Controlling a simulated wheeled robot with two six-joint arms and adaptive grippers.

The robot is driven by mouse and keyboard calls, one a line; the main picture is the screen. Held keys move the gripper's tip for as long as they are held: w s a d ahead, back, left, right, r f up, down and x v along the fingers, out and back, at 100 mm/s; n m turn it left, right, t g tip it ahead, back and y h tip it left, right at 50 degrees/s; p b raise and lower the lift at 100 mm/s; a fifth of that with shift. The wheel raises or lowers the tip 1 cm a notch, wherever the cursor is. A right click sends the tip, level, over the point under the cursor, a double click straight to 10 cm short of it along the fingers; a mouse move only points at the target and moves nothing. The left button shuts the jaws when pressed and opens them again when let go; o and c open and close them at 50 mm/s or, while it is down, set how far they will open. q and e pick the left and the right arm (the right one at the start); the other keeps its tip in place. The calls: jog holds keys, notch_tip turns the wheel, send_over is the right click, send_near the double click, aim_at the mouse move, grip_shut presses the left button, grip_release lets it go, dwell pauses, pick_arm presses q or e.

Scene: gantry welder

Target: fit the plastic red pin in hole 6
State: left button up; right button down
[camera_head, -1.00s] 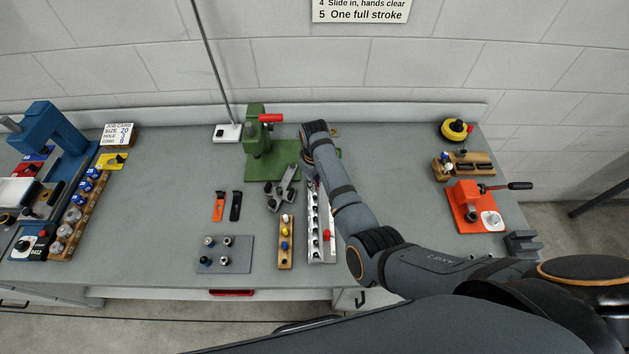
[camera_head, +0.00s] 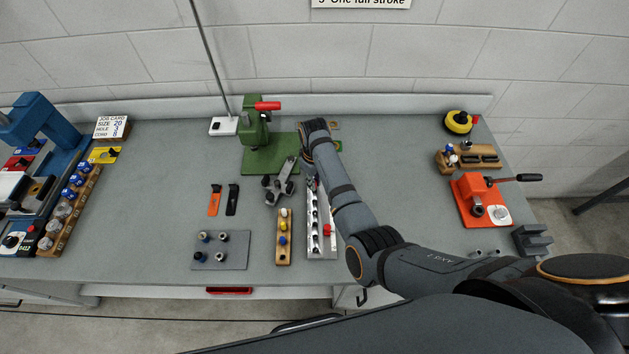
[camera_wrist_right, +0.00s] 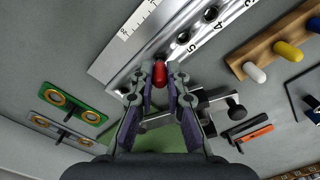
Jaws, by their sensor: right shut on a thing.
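My right gripper (camera_wrist_right: 160,78) is shut on the red pin (camera_wrist_right: 160,72) in the right wrist view. The pin is over or against the numbered metal hole strip (camera_wrist_right: 150,45), just beyond hole 5 (camera_wrist_right: 184,38). Hole 6 is hidden behind the pin and fingers, and I cannot tell whether the pin's tip is in it. In the head view the right gripper (camera_head: 311,182) is mostly covered by my wrist, at the far end of the same strip (camera_head: 320,247). The left gripper is not in view.
A wooden block (camera_head: 284,262) with white, yellow and blue pins stands left of the strip. A grey clamp-like tool (camera_head: 281,182) lies close to the gripper. The green press (camera_head: 258,130) is behind it. The table right of my forearm has free room.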

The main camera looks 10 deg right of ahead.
jog(key=shift+f+b, duration=0.65)
jog(key=shift+f, duration=0.55)
jog(key=c, duration=1.3)
grip_release()
